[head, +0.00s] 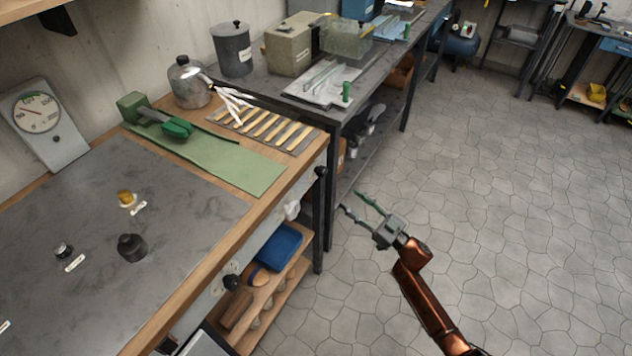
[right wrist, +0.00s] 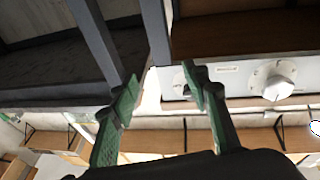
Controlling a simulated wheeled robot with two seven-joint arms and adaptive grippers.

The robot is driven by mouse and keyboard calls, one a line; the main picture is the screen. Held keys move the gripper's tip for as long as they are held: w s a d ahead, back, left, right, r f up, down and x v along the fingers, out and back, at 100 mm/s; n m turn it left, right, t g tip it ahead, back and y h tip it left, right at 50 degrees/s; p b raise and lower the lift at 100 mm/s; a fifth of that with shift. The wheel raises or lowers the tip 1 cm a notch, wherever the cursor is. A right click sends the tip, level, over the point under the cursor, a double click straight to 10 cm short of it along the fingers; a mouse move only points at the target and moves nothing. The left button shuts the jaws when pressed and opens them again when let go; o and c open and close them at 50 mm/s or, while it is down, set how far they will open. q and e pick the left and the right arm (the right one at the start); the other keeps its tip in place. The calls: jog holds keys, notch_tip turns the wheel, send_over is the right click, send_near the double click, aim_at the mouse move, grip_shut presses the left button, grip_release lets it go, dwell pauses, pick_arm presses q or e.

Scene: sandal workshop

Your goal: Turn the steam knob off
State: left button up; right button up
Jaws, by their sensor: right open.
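The front panel (head: 205,304) under the wooden bench edge carries a white knob (head: 291,209) and a dark knob (head: 231,282). I cannot read which of them is the steam knob. In the right wrist view a large white knob (right wrist: 278,86) sits on a pale panel, right of the fingers; its label is too small to read. Another round part (right wrist: 181,82) is partly hidden behind the right-hand finger. My right gripper (head: 350,201) is open and empty, over the floor just right of the bench corner, apart from the knobs. My left gripper is not in view.
The floor at right is clear.

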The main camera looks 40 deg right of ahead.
aim_at(325, 174)
jog(key=shift+w+a+r+n+y+b, duration=0.65)
jog(key=shift+w+a+r, duration=0.4)
jog(key=shift+r, duration=0.7)
jog(key=shift+w+a+r+n+y+b, duration=0.6)
jog(key=shift+w+a+r+y, duration=0.4)
jog(key=shift+r, duration=0.8)
jog(key=shift+w+a+r+n+y+b, duration=0.6)
jog(key=shift+w+a+r, duration=0.5)
jog(key=shift+r, duration=0.65)
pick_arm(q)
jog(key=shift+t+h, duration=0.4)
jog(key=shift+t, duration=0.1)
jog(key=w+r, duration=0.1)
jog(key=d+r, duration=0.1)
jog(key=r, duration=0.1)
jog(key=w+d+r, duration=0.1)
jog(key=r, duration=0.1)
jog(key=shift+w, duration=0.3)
pick_arm(e)
jog(key=shift+c, duration=0.2)
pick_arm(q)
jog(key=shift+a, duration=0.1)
pick_arm(e)
jog(key=c, duration=1.1)
